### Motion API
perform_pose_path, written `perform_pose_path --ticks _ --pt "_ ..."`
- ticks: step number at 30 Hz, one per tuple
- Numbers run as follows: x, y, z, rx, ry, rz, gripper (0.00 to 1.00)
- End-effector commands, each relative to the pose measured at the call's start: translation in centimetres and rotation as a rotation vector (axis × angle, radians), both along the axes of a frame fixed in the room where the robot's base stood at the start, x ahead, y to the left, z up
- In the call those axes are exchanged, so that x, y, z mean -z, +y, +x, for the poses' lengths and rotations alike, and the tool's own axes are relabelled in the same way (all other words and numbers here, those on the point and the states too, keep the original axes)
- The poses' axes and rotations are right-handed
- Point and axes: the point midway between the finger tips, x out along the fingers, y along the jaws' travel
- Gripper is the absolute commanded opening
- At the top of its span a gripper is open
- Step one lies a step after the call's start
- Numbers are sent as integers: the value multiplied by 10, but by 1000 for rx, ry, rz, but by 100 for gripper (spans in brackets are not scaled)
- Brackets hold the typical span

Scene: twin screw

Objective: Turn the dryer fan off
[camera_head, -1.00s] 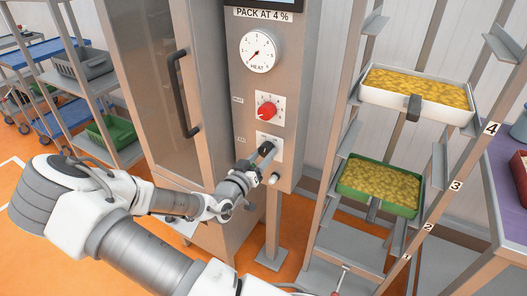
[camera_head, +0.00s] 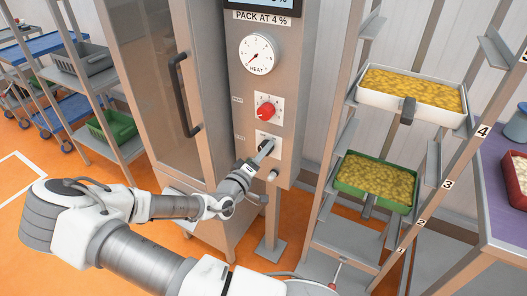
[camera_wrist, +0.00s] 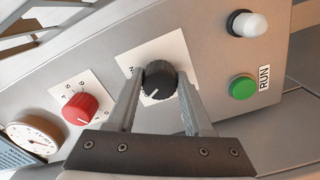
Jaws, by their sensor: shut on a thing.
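The dryer's control panel (camera_head: 285,90) stands in the middle of the head view. On it, a black knob (camera_wrist: 159,80) with a white pointer line sits on a white plate (camera_wrist: 127,62). My gripper (camera_wrist: 160,88) has one finger on each side of this knob and is shut on it. In the head view my gripper (camera_head: 259,155) reaches the lower white plate of the panel and hides most of the knob. The plate's lettering is mostly hidden, so I cannot read the knob's setting.
A red knob (camera_head: 267,110) and a white heat dial (camera_head: 258,53) sit above. A green button (camera_wrist: 243,87) marked RUN and a white lamp (camera_wrist: 251,24) are beside the black knob. A rack with a white tray (camera_head: 454,117) and a green tray (camera_head: 402,208) stands to the right.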

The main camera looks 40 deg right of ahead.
Motion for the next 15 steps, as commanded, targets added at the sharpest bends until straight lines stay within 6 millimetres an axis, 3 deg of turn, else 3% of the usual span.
perform_pose_path --ticks 15 --pt "0 0 0 -2 43 -19 0"
